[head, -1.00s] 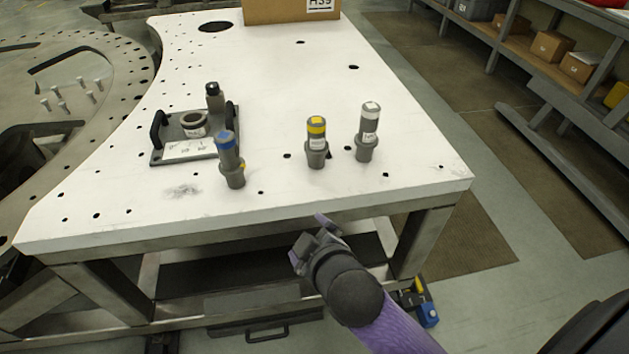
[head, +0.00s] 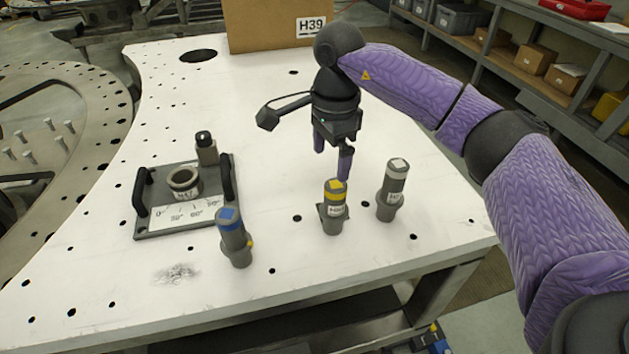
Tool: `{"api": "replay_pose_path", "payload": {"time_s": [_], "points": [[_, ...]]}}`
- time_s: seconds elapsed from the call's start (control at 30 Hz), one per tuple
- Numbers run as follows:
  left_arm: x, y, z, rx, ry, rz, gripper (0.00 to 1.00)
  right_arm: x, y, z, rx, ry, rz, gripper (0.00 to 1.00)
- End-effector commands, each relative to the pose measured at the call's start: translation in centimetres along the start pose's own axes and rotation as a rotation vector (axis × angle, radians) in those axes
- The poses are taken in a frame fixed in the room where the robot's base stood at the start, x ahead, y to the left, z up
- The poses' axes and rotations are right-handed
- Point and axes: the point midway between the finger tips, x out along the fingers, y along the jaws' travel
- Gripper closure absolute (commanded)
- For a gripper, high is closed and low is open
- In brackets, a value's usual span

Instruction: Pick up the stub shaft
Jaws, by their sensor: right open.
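Three upright grey stub shafts stand on the white table (head: 370,278): one with a blue top (head: 235,240), one with a yellow band and top (head: 334,208), and one with a white top (head: 392,190). Each carries a label, too small to read surely. The frames do not show which one is the stub shaft named. My right gripper (head: 333,160) is open and empty, pointing down just behind and above the yellow-topped shaft. Its purple fingers appear apart from that shaft. My left gripper is not in view.
A dark plate with two handles, a scale and a ring (head: 184,181) lies left. A grey block with a black knob (head: 206,149) stands at its back edge. A cardboard box marked H39 (head: 265,25) stands at the back. The table's front strip is clear.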

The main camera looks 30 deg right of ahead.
Motion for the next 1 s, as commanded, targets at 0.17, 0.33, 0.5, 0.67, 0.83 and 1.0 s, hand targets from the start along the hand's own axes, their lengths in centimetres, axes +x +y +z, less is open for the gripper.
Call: {"api": "replay_pose_path", "payload": {"time_s": [0.17,0.33,0.5,0.67,0.83,1.0], "points": [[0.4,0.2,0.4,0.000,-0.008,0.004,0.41,2.7,0.3,-0.8,0.006,0.031,0.015,0.02],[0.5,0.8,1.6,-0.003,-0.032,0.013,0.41,5.3,0.4,-0.9,0.006,0.027,0.014,0.02],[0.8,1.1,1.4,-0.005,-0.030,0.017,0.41,8.7,0.7,-1.1,0.005,0.026,0.013,0.02],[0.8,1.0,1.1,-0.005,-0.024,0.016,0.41,9.7,0.6,-1.1,0.004,0.025,0.010,0.02],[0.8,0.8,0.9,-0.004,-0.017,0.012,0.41,9.6,0.6,-1.1,0.004,0.025,0.009,0.08],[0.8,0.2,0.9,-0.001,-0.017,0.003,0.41,9.6,0.6,-1.1,0.004,0.024,0.009,0.44]]}}
